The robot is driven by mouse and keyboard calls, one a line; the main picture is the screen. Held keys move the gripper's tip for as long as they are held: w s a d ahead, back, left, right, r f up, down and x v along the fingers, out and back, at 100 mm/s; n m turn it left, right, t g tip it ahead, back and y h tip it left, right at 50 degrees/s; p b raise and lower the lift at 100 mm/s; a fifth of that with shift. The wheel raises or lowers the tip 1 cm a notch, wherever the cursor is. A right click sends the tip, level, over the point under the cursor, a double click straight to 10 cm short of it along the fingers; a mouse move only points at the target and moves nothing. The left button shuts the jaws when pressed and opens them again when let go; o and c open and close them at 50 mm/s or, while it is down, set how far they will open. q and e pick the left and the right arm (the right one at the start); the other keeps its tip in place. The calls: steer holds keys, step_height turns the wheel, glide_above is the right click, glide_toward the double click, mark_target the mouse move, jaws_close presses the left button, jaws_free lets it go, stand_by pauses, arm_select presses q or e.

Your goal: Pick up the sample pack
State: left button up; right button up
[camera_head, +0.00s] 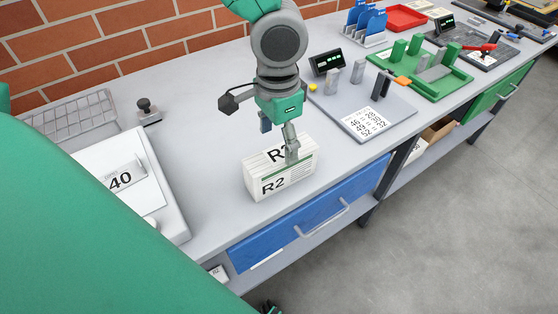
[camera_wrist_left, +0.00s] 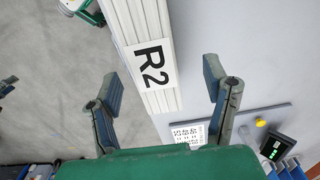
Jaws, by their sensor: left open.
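The sample pack, which I take to be the white block of stacked paper marked R2 (camera_head: 262,172), stands on the grey bench near its front edge. It also shows in the left wrist view (camera_wrist_left: 135,28), running up between the fingers. My left gripper (camera_head: 279,140) is open above the pack, one finger in front of its near face and the other towards its back. In the left wrist view the open fingers (camera_wrist_left: 162,85) lie on either side of the pack, with gaps. A small dark part at the bottom edge of the head view may be my right gripper; its jaws cannot be made out.
A white device reading 40 (camera_head: 165,205) and a wire tray (camera_head: 75,118) stand left. A grey plate with a printed card (camera_head: 365,122) lies right of the pack, before a small display (camera_head: 326,62). A blue drawer (camera_head: 310,215) is below. Bench left of the pack is clear.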

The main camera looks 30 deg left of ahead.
mark_target(281, 152)
arm_select(q)
steer(key=f, duration=0.3)
steer(key=shift+d+f, duration=0.3)
steer(key=shift+d, duration=0.35)
steer(key=shift+s, duration=0.1)
steer(key=c, duration=0.6)
steer(key=shift+a, duration=0.35)
jaws_close()
